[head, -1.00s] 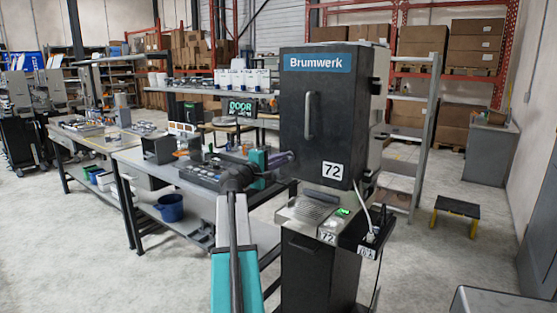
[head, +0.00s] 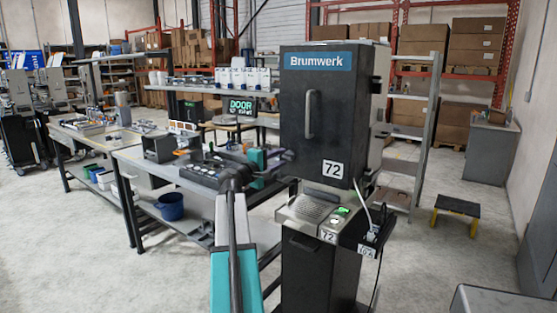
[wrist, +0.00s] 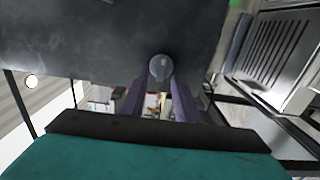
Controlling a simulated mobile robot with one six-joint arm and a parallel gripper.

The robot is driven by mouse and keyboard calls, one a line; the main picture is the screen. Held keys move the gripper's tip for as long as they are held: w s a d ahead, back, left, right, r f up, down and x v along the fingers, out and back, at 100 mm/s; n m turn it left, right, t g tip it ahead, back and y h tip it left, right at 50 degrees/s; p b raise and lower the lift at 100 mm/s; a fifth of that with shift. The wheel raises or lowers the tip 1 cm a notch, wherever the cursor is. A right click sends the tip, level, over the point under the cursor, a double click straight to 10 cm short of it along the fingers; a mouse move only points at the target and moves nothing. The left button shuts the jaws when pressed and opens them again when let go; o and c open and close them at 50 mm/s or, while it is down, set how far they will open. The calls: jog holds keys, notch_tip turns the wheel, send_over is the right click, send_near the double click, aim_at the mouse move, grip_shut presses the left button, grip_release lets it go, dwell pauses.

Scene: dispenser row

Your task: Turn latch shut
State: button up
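The latch appears as a round grey knob (wrist: 161,67) on the dark side of the dispenser in the wrist view. In the head view the dispenser's black door (head: 322,115), with a long handle and the number 72, looks closed. My gripper (wrist: 158,85) has its two purple fingers pointing at the knob, their tips close to either side of it. A gap shows between the fingers; I cannot tell whether they touch the knob. In the head view my gripper (head: 284,158) is at the dispenser's left side, and the knob is hidden there.
A workbench (head: 190,180) with devices on it stands left of the dispenser. A drip grate (head: 308,209) and a small green display (head: 342,210) are below the door. A yellow-legged step stool (head: 457,206) is at the right, with open floor around it.

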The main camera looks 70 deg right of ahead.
jog(key=b+v, duration=0.1)
jog(key=v, duration=1.2)
jog(key=shift+a+b, duration=0.15)
jog(key=shift+b, duration=0.2)
jog(key=shift+w, duration=0.1)
